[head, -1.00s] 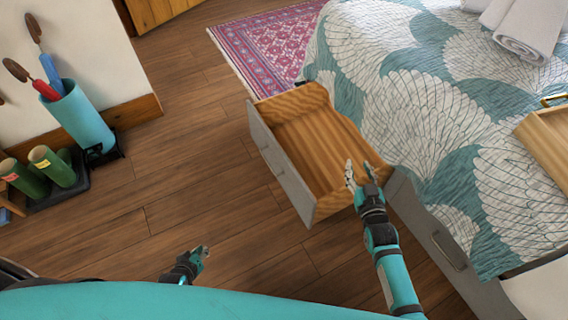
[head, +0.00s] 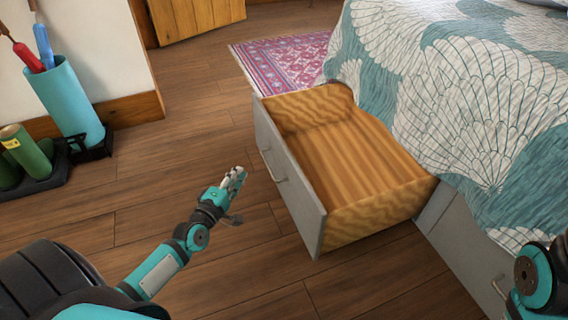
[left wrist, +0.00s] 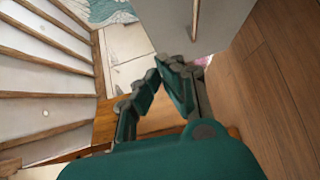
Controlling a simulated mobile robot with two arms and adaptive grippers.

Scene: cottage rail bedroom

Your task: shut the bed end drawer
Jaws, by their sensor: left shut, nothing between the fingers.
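The bed end drawer (head: 290,185) stands pulled out from the bed in the head view. It has a grey front with a bar handle (head: 270,165) and an empty wooden inside. My left gripper (head: 233,178) is shut and empty, just to the left of the drawer front, with a small gap of floor between in the picture. In the left wrist view the shut fingers (left wrist: 165,75) point toward a grey panel with a bar handle (left wrist: 195,20), which looks like the drawer front. My right gripper is out of view; only part of that arm shows at the right edge.
The bed (head: 470,100) with a teal and white cover is at the right. A second grey drawer front (head: 465,255) below it looks shut. A pink rug (head: 285,62) lies behind the drawer. Floor between is clear.

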